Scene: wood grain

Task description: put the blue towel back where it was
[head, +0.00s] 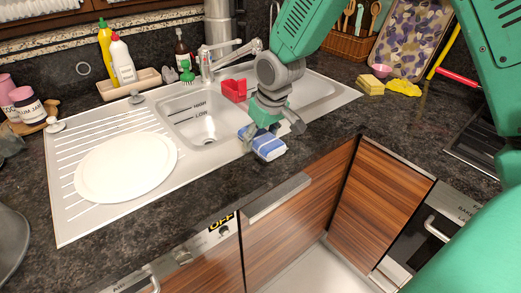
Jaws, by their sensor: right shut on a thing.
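A blue and white towel (268,147), folded small, is at the front edge of the sink, over the dark counter edge. My right gripper (262,132) comes down on it from above and is shut on it. The gripper hides the towel's upper part. I cannot tell whether the towel rests on the counter or hangs just above it. My left gripper is not in view.
The steel sink (185,118) has a white plate (126,167) on its drainboard. A red holder (234,90) stands behind my gripper. Bottles (122,60) stand at the back left. Yellow sponges (371,85) lie on the right counter. A cabinet door (300,200) is below.

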